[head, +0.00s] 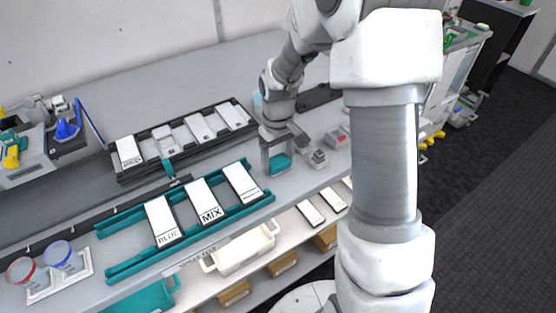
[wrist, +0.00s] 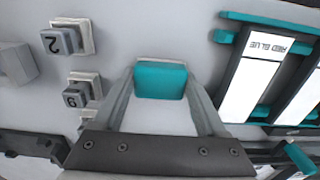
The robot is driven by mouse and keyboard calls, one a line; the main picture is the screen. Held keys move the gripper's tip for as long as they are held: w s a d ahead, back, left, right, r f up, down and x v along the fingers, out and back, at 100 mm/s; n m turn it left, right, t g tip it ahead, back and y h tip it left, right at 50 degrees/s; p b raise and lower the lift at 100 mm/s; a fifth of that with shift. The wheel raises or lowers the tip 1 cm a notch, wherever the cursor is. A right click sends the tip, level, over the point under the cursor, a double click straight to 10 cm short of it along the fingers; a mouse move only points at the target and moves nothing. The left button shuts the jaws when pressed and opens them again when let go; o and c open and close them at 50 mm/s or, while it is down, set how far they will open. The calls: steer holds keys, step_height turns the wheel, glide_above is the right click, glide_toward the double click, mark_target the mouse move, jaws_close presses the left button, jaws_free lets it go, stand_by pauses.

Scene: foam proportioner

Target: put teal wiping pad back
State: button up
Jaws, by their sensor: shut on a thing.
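The teal wiping pad (head: 280,163) is a small block with rounded corners. In the wrist view the pad (wrist: 161,80) sits between the two fingertips. My gripper (head: 276,163) points down over the grey bench and is shut on the pad, with a finger at each side; it also shows in the wrist view (wrist: 160,86). The pad is at or close above the bench top; I cannot tell whether it touches. It is right of the teal rail frame (head: 191,250). No marked resting place for the pad can be made out.
The rail frame holds white panels, among them one marked MIX (head: 205,203). A black rack (head: 233,103) with white panels stands behind. Numbered blocks (wrist: 62,41) are left of the pad in the wrist view. A white bin (head: 243,250) sits below the front edge.

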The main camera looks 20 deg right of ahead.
mark_target(278, 160)
steer(key=shift+f, duration=0.15)
steer(key=o, duration=1.1)
step_height(278, 160, up, 12)
steer(key=p, duration=0.1)
steer(key=s+r+m+t, duration=0.1)
steer(key=s+r+t, duration=0.1)
steer(key=s, duration=0.4)
steer(key=s+r+m+t, duration=0.1)
steer(key=s+r, duration=0.4)
steer(key=s, duration=0.2)
steer(key=s+r+m+t, duration=0.1)
steer(key=s+r+t, duration=0.1)
steer(key=s+r, duration=0.2)
steer(key=shift+s+r+m+t, duration=0.2)
steer(key=shift+s+m+t, duration=0.1)
steer(key=shift+s, duration=1.35)
